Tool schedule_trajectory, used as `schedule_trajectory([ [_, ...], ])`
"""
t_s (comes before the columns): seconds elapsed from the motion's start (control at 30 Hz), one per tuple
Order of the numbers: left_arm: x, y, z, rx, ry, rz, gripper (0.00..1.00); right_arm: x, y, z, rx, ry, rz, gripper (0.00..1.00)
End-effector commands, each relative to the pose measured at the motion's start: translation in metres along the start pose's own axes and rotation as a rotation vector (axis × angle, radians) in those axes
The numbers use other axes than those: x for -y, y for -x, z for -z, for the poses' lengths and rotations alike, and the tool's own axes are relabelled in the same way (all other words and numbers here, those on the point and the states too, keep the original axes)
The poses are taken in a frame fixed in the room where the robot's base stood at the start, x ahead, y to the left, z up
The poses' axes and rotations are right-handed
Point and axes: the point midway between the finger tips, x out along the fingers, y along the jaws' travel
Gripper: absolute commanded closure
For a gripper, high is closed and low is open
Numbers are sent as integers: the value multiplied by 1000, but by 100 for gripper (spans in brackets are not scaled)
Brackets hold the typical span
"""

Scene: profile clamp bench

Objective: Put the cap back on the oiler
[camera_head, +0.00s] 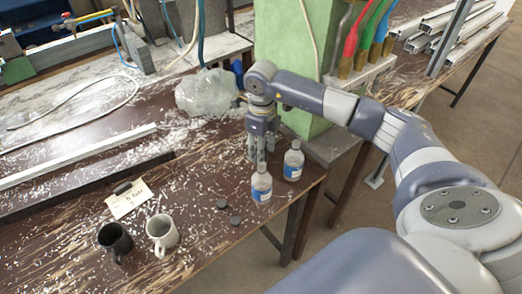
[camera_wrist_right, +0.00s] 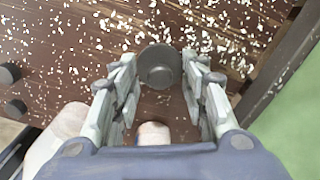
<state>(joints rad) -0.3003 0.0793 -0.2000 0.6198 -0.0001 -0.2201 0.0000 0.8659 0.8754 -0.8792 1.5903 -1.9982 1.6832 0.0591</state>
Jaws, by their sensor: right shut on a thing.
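My right gripper (camera_head: 262,145) hangs fingers down over the bench, just beside two clear bottles with blue labels. One bottle (camera_head: 261,186) stands nearer the front, the other (camera_head: 293,162) behind it to the right; I cannot tell which is the oiler. In the wrist view the gripper (camera_wrist_right: 158,68) is shut on a dark grey round cap (camera_wrist_right: 159,68), apart from the bottles. The pale tops of the front bottle (camera_wrist_right: 65,125) and rear bottle (camera_wrist_right: 153,131) show there. Two dark caps (camera_head: 222,204) (camera_head: 235,221) lie loose on the bench. My left gripper is out of view.
A black mug (camera_head: 115,240) and a white mug (camera_head: 161,232) stand at the front, with a written card (camera_head: 127,201) behind them. A crumpled clear bag (camera_head: 207,93) and a green block (camera_head: 290,50) are behind the gripper. White shavings litter the bench.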

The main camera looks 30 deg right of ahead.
Motion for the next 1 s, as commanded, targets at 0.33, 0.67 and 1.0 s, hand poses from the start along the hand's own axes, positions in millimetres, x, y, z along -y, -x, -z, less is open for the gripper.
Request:
schedule_trajectory([
  [0.33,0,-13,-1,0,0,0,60,1,66,-1,7,-1,3,72],
  [0.67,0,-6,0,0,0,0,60,0,108,0,3,0,1,72],
  [1.0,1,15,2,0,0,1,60,0,135,0,2,0,2,72],
])
